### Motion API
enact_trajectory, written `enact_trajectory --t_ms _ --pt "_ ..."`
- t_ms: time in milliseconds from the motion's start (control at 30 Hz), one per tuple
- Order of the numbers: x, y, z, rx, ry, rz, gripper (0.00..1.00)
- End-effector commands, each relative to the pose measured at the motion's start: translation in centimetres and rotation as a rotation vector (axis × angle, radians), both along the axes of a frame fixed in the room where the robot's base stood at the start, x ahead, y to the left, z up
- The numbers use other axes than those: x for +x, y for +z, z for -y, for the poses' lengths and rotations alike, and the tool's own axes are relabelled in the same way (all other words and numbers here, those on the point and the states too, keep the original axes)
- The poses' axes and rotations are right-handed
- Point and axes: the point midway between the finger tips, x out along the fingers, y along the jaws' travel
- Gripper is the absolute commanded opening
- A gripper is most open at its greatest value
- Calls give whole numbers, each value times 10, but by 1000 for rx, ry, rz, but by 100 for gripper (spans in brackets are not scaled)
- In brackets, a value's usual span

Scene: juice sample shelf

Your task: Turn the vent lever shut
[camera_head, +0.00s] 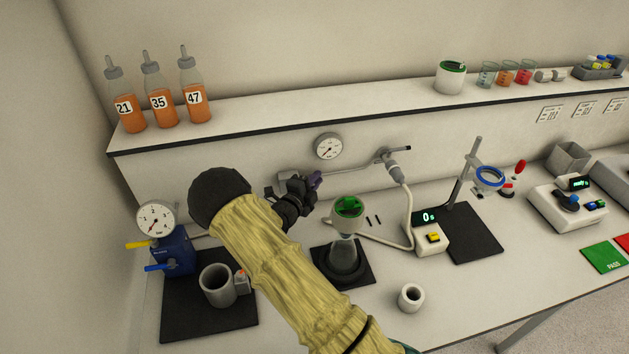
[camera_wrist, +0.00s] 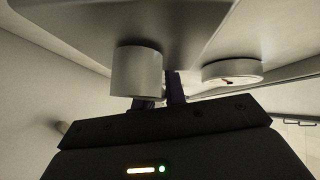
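In the wrist view the two fingers (camera_wrist: 160,95) stand close together; a grey cylinder (camera_wrist: 137,72) hides the tip of the left one. Whether they hold anything is unclear. At the far left a blue pump unit (camera_head: 172,255) carries a yellow lever (camera_head: 137,244) and a blue lever (camera_head: 158,267). On the wall, a grey valve (camera_head: 384,154) has a bar with a dark tip pointing right. I cannot tell which is the vent lever.
The wall gauge (camera_head: 328,147) also shows in the wrist view (camera_wrist: 231,71). A flask with a green-topped funnel (camera_head: 348,208) stands below and right of my gripper. A hose (camera_head: 408,222) hangs from the valve. A grey mug (camera_head: 216,286) stands at left. Bottles (camera_head: 160,101) line the shelf above.

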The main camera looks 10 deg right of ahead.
Motion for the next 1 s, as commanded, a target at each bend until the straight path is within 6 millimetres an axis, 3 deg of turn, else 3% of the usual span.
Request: enact_trajectory --t_ms 800,833,933,1000 --pt "0 -10 0 133 1 -2 0" --pt "0 -10 0 133 1 -2 14" --pt "0 -11 0 133 1 -2 34" --pt "0 -10 0 132 1 -1 34"
